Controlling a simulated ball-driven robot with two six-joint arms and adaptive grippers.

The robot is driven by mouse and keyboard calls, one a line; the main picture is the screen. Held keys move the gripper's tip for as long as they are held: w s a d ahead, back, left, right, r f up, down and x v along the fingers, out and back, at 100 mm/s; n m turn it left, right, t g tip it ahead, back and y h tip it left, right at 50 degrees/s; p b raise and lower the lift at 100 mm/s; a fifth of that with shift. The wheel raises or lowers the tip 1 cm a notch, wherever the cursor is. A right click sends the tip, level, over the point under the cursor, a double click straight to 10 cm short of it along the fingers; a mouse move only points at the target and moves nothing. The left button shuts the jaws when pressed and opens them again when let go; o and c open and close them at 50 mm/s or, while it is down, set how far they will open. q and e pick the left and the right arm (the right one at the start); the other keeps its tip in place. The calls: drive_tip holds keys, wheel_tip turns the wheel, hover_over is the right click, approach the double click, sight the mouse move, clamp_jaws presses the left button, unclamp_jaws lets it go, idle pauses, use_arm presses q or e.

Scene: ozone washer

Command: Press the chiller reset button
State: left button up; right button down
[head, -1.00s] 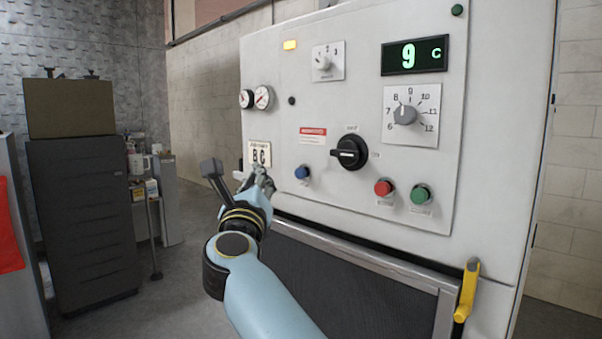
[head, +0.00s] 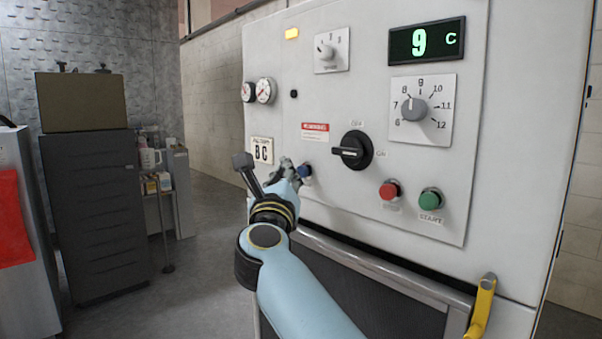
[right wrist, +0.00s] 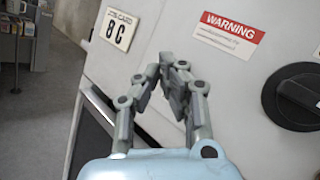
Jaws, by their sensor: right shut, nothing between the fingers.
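The chiller's white control panel (head: 370,200) fills the right of the head view. My right gripper (head: 291,166) is shut and empty, just left of the blue button in the head view. I cannot tell whether it touches the button or panel. In the right wrist view the closed fingers (right wrist: 170,68) point at the panel between the "B C" card (right wrist: 118,28) and the warning label (right wrist: 228,32); the blue button is hidden there. My left gripper is out of view.
Right of the blue button are a black rotary switch (head: 354,150), a red button (head: 390,190) and a green START button (head: 430,199). The display (head: 427,40) reads 9 C above a dial (head: 414,109). A yellow handle (head: 481,305) sticks out low right. A dark cabinet (head: 95,215) stands left.

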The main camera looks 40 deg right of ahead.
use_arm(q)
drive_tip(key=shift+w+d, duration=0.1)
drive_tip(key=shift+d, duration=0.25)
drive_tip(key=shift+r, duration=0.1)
use_arm(e)
drive_tip(key=shift+d, duration=0.15)
idle(0.5)
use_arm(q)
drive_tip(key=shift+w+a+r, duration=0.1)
use_arm(e)
drive_tip(key=shift+d, duration=0.25)
use_arm(q)
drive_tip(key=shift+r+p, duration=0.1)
drive_tip(key=shift+p, duration=0.25)
use_arm(e)
drive_tip(key=shift+d, duration=0.45)
idle(0.5)
drive_tip(key=shift+a, duration=0.85)
